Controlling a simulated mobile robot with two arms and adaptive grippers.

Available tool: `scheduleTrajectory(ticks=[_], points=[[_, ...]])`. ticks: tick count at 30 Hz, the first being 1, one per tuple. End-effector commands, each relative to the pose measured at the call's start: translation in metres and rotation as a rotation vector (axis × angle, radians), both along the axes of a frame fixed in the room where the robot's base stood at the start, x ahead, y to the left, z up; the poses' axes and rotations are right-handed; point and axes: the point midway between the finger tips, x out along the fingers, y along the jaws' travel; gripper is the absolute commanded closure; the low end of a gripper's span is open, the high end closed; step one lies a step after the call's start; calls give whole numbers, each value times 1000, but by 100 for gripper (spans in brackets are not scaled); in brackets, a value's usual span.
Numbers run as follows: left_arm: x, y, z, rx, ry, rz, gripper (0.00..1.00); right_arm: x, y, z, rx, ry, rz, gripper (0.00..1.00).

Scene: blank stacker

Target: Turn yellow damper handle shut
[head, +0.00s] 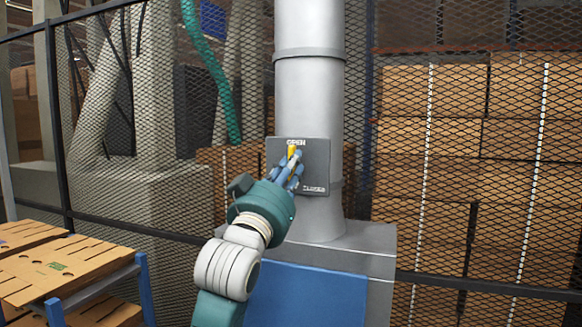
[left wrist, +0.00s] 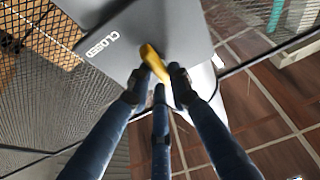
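The yellow damper handle (head: 291,151) is on a dark grey plate (head: 314,170) fixed to the front of a vertical metal duct. In the head view it shows just below the word OPEN; CLOSED is printed at the plate's lower right. My left gripper (head: 295,168) is at the plate, its blue fingers partly covering the handle. In the left wrist view the handle (left wrist: 153,63) lies between the dark fingertips (left wrist: 160,78), with the third finger below. Whether the fingers press on it I cannot tell. My right gripper is not in view.
The silver duct (head: 310,95) rises from a grey housing with a blue front panel (head: 305,295). Wire mesh fencing (head: 450,160) stands behind, with stacked cardboard beyond. A blue-framed rack of cardboard sheets (head: 65,265) is at lower left.

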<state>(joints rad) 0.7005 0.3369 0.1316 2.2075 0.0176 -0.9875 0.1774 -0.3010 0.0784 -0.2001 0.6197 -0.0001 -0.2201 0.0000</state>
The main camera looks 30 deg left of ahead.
Motion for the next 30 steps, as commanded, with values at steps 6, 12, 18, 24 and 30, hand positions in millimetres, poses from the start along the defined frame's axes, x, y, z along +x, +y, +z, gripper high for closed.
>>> scheduleTrajectory(ticks=[6,12,18,24,30], points=[[-1,1,2,19,0,3,100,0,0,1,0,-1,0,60],[-1,2,2,98,19,4,100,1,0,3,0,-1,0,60],[-1,2,2,247,54,7,100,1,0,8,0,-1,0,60],[-2,2,2,431,98,6,100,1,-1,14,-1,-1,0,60],[-2,3,2,617,143,5,100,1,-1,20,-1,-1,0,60]])
